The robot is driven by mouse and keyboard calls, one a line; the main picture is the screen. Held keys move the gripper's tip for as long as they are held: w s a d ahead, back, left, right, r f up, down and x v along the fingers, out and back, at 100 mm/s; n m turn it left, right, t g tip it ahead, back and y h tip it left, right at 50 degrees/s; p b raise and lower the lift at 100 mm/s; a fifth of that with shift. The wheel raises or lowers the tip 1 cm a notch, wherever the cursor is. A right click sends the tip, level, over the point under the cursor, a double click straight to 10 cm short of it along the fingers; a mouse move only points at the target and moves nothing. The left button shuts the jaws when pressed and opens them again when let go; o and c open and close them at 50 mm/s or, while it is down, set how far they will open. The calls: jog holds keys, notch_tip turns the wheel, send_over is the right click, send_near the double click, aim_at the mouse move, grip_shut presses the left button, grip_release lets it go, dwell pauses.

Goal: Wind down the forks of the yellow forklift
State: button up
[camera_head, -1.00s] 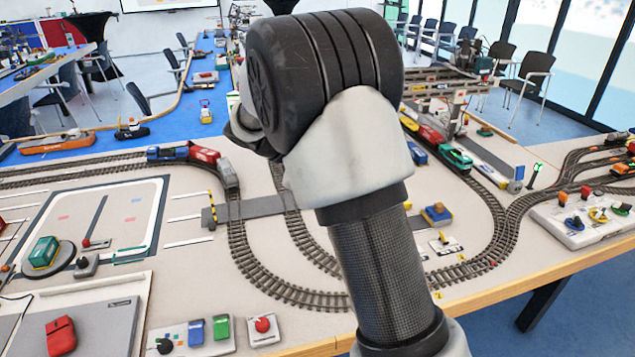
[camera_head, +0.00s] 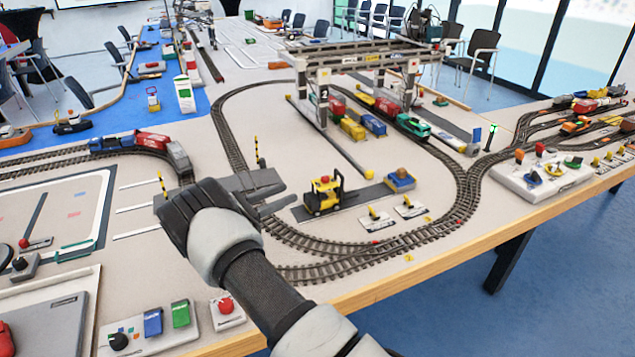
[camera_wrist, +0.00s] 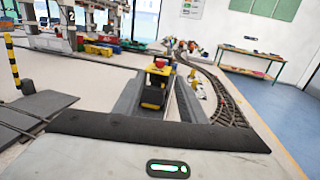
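The yellow and black forklift (camera_head: 322,197) stands upright on a dark grey strip (camera_head: 362,195) in the middle of the layout. Its forks are too small to make out. It also shows in the wrist view (camera_wrist: 154,88), straight ahead between my two fingers. My gripper (camera_head: 288,195) is left of the forklift, pointing toward it, low over the layout. The fingers are apart with nothing held between them; the wrist view shows them as two grey bars (camera_wrist: 158,108). Two small white lever panels (camera_head: 376,218) (camera_head: 410,207) sit on the near right side of the forklift.
A blue block with a brown top (camera_head: 400,180) is at the strip's right end. Curved rail track (camera_head: 350,250) runs around the near side. A gantry crane (camera_head: 365,65) stands behind. Striped posts (camera_head: 257,149) rise near my gripper. A control panel (camera_head: 540,175) is at right.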

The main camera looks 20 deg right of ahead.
aim_at(322, 179)
jog(key=x, duration=1.2)
jog(key=shift+d, duration=0.2)
grip_shut()
